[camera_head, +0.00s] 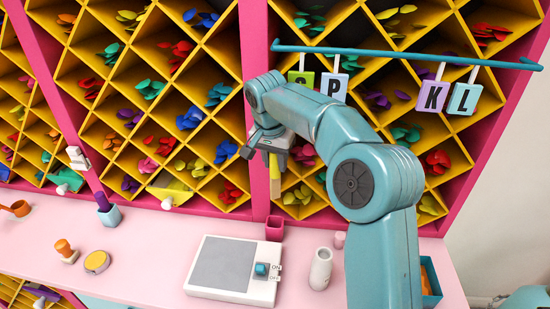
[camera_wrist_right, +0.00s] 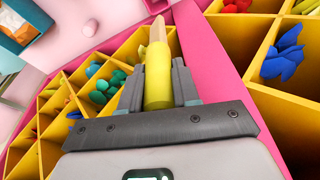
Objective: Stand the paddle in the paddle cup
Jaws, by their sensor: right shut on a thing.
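My right gripper (camera_head: 275,158) is shut on the paddle, a slim piece with a yellow part (camera_head: 275,178) that hangs down from the jaws in the head view. In the right wrist view the yellow part of the paddle (camera_wrist_right: 157,78) sits between the fingers (camera_wrist_right: 160,92), with a pale wooden end beyond it. A small square magenta cup (camera_head: 275,229), which looks like the paddle cup, stands on the pink counter below the gripper. The paddle is above this cup and apart from it. My left gripper is not in view.
A scale-like white device (camera_head: 235,268) with a grey plate lies in front of the cup. A white cylinder (camera_head: 320,268) stands to its right. A blue cup (camera_head: 110,215) holds a purple piece. Yellow lattice shelves (camera_head: 262,206) with balloons rise behind; a teal rail (camera_head: 420,56) carries letter tags.

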